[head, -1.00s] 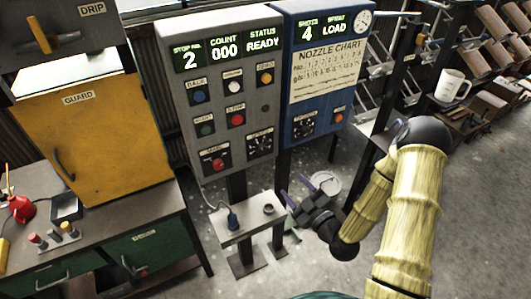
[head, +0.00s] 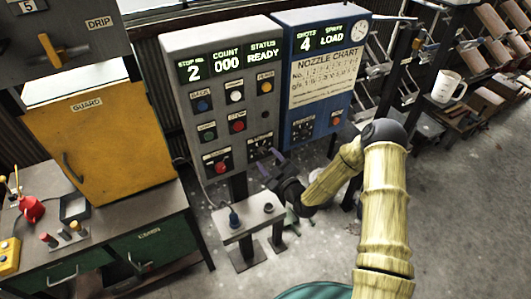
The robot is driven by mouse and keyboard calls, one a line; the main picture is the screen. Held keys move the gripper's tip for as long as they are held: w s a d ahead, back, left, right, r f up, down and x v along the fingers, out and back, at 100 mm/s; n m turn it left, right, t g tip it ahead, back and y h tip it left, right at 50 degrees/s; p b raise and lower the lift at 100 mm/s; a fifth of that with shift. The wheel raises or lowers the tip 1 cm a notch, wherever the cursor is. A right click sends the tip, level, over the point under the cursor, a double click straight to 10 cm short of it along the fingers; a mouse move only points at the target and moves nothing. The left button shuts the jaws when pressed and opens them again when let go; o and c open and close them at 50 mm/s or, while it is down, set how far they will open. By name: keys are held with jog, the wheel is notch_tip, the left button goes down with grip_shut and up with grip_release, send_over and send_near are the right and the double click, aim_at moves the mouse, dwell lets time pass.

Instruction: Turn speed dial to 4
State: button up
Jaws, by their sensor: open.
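The grey control panel (head: 207,105) stands in the middle and shows STOP NO. 2, COUNT 000 and STATUS READY. A black dial (head: 260,141) with pale marks around it sits at its lower right. Another black dial (head: 302,130) is low on the blue panel (head: 318,105). The dials' labels and pointer settings are too small to read, so I cannot tell which is the speed dial. My gripper (head: 267,160) is open and empty, its purple fingers just below the grey panel's dial in the picture. I see no clear contact with it.
Several push buttons and a red knob (head: 221,167) are close by on the grey panel. A small stand (head: 246,224) is below it. The yellow GUARD door (head: 105,140) and green bench are at left. Floor at right front is clear.

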aim_at(262, 152)
jog(key=shift+p+x, duration=0.3)
jog(key=shift+x, duration=0.9)
jog(key=c, duration=1)
jog(key=shift+o, duration=0.2)
